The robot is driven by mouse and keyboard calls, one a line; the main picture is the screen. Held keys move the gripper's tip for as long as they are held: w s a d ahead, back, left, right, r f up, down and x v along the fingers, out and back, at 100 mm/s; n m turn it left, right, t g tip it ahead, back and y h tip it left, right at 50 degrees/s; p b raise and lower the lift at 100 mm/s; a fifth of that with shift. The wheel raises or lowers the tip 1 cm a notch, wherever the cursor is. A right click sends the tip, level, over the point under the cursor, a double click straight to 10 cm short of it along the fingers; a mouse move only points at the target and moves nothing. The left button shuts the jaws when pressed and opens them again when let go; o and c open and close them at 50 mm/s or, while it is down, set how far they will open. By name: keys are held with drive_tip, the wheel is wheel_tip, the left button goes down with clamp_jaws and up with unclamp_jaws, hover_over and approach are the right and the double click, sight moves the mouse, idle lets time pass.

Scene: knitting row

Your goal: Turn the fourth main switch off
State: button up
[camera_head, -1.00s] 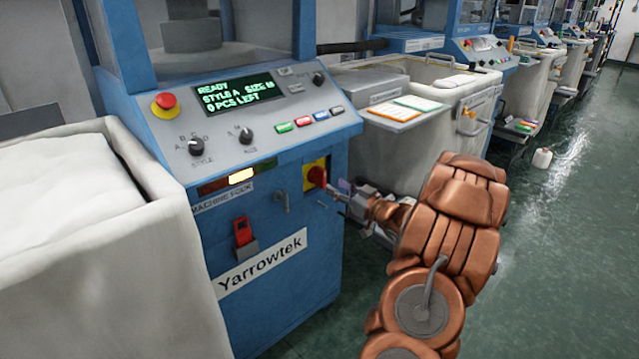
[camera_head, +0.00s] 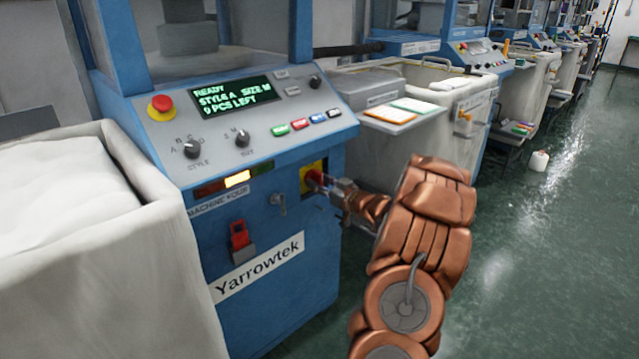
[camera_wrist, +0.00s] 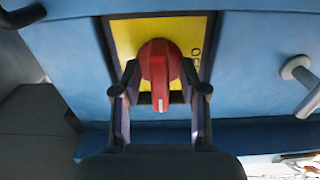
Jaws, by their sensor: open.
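The main switch is a red rotary knob (camera_wrist: 160,72) on a yellow plate (camera_wrist: 128,38), on the blue front of the machine labelled "MACHINE FOUR". In the head view the red knob (camera_head: 314,179) is partly hidden by my gripper (camera_head: 326,184). In the wrist view my gripper (camera_wrist: 160,92) is open, with one finger on each side of the knob's lower part. The knob's pale pointer mark points down in that view. I cannot tell whether the fingers touch the knob. The display (camera_head: 235,95) reads READY, and an amber lamp (camera_head: 237,179) is lit.
A pale bin (camera_head: 165,235) stands at the left, another (camera_head: 430,135) behind my arm. Green floor (camera_head: 500,270) is open at the right.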

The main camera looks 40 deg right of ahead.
clamp_jaws()
idle(0.5)
drive_tip(key=n+b, duration=0.4)
drive_tip(key=n, duration=0.1)
drive_tip(key=shift+f, duration=0.15)
drive_tip(key=n+b, duration=0.3)
drive_tip(key=shift+n, duration=0.3)
drive_tip(key=n+b, duration=0.4)
drive_tip(key=shift+n+b, duration=0.3)
drive_tip(key=shift+b, duration=0.1)
drive_tip(key=n+b, duration=0.3)
drive_tip(key=n, duration=0.1)
drive_tip(key=shift+b, duration=0.3)
drive_tip(key=shift+n, duration=0.3)
drive_tip(key=shift+b, duration=0.35)
